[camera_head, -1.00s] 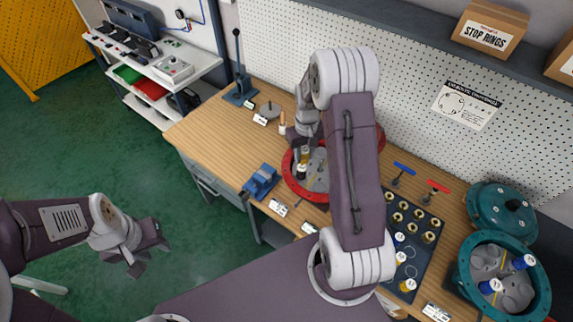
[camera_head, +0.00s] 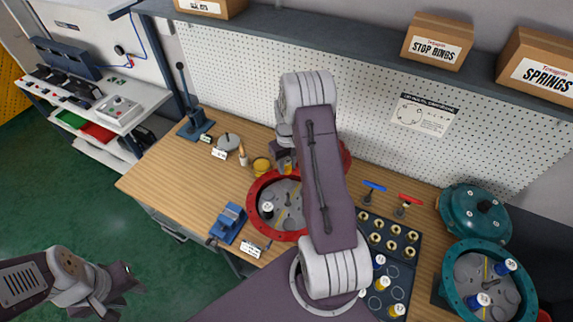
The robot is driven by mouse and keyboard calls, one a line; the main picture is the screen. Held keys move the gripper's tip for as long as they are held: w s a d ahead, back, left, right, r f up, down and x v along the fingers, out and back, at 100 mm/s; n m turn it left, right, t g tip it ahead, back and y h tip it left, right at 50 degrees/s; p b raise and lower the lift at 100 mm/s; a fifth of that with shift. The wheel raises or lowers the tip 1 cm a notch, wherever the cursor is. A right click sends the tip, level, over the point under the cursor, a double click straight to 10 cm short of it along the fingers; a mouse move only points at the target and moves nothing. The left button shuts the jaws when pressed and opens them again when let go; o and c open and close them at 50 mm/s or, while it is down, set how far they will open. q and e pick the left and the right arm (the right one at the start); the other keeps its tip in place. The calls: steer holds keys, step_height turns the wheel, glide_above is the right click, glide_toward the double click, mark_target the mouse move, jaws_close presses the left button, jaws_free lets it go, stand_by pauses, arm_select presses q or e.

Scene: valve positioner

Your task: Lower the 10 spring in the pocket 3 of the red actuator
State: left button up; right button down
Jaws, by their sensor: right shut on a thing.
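The red actuator (camera_head: 258,220) is an open red-rimmed round housing on the wooden bench. A dark spring with a white cap (camera_head: 267,209) stands inside it at the left. My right gripper (camera_head: 285,160) is above the actuator's back rim, partly hidden by my own arm. It is shut on a small yellow spring (camera_head: 288,167), whose number I cannot read. The actuator's right side and some of its pockets are hidden behind my arm; I cannot tell which is pocket 3. My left gripper (camera_head: 120,292) is open and empty over the green floor, away from the bench.
A dark tray (camera_head: 403,262) holds several springs to the right. A teal actuator (camera_head: 451,285) and teal cover (camera_head: 474,212) stand farther right.

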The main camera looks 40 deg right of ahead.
mark_target(286, 174)
steer(key=shift+f, duration=0.65)
steer(key=shift+s+a+f+b, duration=0.15)
steer(key=shift+a+f+b, duration=0.05)
steer(key=shift+f+b, duration=0.25)
steer(key=shift+s+a+f+b, duration=0.2)
steer(key=shift+f+b, duration=0.15)
steer(key=shift+b, duration=0.2)
steer(key=shift+w+d+f+b, duration=0.15)
steer(key=shift+f+b, duration=0.35)
steer(key=shift+f, duration=0.25)
steer(key=shift+w+d+f, duration=0.1)
steer(key=shift+f, duration=0.3)
steer(key=shift+r, duration=0.1)
steer(key=shift+f, duration=0.2)
steer(key=shift+f+b, duration=0.1)
steer(key=shift+b, duration=0.25)
